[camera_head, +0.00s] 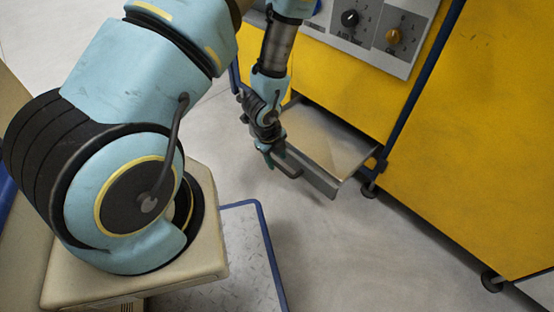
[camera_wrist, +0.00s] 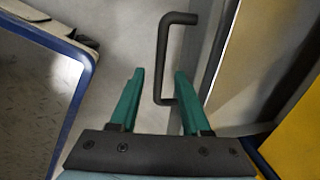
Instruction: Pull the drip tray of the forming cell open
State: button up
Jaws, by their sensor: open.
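The drip tray (camera_head: 322,138) is a shallow metal tray standing out from the bottom of the yellow forming cell (camera_head: 460,150). Its dark bar handle (camera_head: 291,170) is on its front wall. In the wrist view the handle (camera_wrist: 163,55) is a bent dark bar beside the tray's grey front wall (camera_wrist: 222,55). My gripper (camera_head: 268,152) is at the handle, partly hiding it in the head view. In the wrist view my gripper (camera_wrist: 159,73) is open, with the handle's long bar appearing between its teal fingers. I cannot tell whether either finger touches the bar.
A control panel (camera_head: 372,28) with dark and orange knobs is above the tray. A blue-edged platform (camera_head: 235,245) lies on the floor at lower left; its edge also shows in the wrist view (camera_wrist: 78,95). The grey floor (camera_head: 370,260) in front of the tray is clear.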

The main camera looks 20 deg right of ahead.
notch_tip(320, 180, up, 9)
jog(key=a+p, duration=0.1)
jog(key=p, duration=0.1)
jog(key=shift+s+a+f, duration=0.2)
jog(key=shift+s+a, duration=0.05)
jog(key=shift+s, duration=0.15)
jog(key=w+a+r+n+t+y, duration=0.1)
jog(key=w+a+r+n, duration=0.35)
jog(key=r+n, duration=0.3)
jog(key=w+a+r+n+y, duration=0.1)
jog(key=w+a+r+n, duration=0.2)
jog(key=a+r+n, duration=0.4)
jog(key=s+a+r+n, duration=0.4)
jog(key=a+r+n, duration=0.3)
jog(key=r+n, duration=0.55)
notch_tip(320, 180, up, 32)
jog(key=n+p, duration=0.2)
jog(key=p, duration=3.1)
jog(key=shift+s+a+f, duration=0.15)
jog(key=shift+s+a, duration=0.1)
jog(key=shift+s, duration=0.1)
jog(key=shift+o, duration=0.3)
